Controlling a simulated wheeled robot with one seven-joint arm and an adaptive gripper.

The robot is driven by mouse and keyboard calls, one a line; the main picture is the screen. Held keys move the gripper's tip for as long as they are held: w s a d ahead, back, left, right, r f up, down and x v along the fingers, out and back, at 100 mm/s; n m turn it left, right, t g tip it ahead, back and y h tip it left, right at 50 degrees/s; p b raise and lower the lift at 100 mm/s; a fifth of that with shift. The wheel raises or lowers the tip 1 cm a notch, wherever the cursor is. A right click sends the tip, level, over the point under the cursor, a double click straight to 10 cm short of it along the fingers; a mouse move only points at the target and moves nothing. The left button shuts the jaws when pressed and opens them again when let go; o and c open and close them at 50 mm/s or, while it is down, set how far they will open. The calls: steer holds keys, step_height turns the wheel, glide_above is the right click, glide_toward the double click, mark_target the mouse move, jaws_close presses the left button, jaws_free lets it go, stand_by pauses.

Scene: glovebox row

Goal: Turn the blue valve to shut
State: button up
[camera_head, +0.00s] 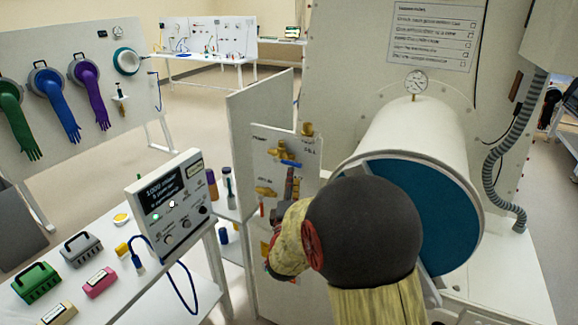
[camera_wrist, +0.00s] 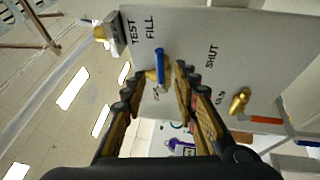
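The blue valve (camera_head: 290,163) is a blue lever on a brass body, high on the pale valve panel (camera_head: 262,150). Its lever lies roughly level in the head view. In the wrist view the blue lever (camera_wrist: 160,66) stands upright in the picture, below the word FILL. My gripper (camera_wrist: 153,70) is open, with one finger on each side of the lever. I see a gap at the left finger; whether the right one touches is unclear. In the head view my arm hides most of the gripper. The word SHUT is printed right of the lever in the wrist view.
A second brass valve (camera_wrist: 240,101) with a red handle (camera_wrist: 267,120) sits on the same panel. A large white drum with a blue face (camera_head: 450,215) stands right of it. A bench with an instrument box (camera_head: 168,205) stands left.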

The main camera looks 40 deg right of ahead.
mark_target(293, 164)
steer(key=x, duration=0.7)
steer(key=shift+w+d+b, duration=0.2)
steer(key=shift+d+b, duration=0.05)
steer(key=shift+b, duration=0.05)
steer(key=c, duration=0.3)
steer(key=c, duration=0.4)
jaws_close()
